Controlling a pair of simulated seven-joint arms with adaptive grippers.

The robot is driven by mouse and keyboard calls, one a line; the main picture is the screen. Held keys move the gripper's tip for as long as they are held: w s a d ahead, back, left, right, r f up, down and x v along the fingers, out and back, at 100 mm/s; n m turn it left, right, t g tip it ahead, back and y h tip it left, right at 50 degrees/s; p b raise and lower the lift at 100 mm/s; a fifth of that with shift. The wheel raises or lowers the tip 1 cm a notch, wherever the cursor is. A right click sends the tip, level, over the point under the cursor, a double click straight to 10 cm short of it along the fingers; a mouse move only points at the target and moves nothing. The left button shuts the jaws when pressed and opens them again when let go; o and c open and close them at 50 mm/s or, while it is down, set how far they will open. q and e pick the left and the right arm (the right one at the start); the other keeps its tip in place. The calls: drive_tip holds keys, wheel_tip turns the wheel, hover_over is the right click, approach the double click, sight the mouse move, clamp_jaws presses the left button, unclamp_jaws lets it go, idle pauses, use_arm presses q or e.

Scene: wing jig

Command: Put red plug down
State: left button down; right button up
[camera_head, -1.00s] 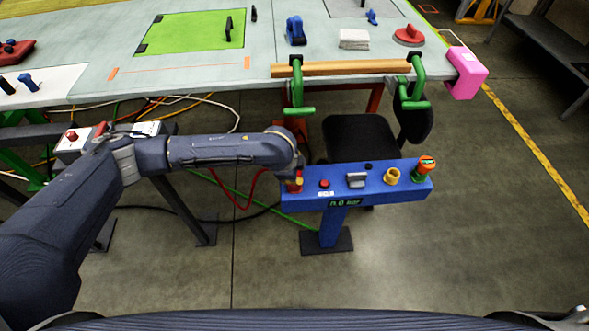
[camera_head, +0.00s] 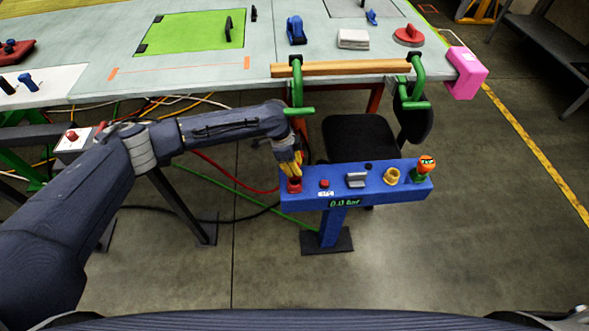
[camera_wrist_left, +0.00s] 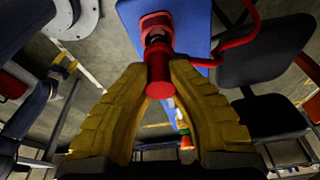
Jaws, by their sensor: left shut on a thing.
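The red plug (camera_wrist_left: 158,72) is a short red cylinder between the yellow fingertips of my left gripper (camera_wrist_left: 160,75) in the left wrist view. The gripper is shut on it. A red hose (camera_wrist_left: 240,38) runs beside the plug. Just beyond it is a red socket (camera_wrist_left: 155,24) on the blue panel. In the head view my left gripper (camera_head: 290,168) points down at the left end of the blue panel (camera_head: 345,198), over the red socket (camera_head: 294,186). I cannot tell whether plug and socket touch. My right gripper is out of view.
The panel also carries a red button (camera_head: 324,184), a grey block (camera_head: 356,180), a yellow ring (camera_head: 391,176) and a green and orange fitting (camera_head: 421,168). A black chair (camera_head: 358,138) stands behind it. The workbench (camera_head: 190,85) lies beyond.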

use_arm(q)
drive_tip(key=shift+w+f, duration=0.1)
drive_tip(key=shift+f, duration=0.65)
drive_tip(key=shift+f, duration=0.6)
drive_tip(key=c, duration=1.3)
unclamp_jaws()
drive_tip(key=shift+c, duration=0.2)
drive_tip(key=v, duration=1.3)
drive_tip(key=shift+d+r, duration=0.1)
drive_tip(key=shift+r, duration=0.05)
drive_tip(key=shift+w, duration=0.1)
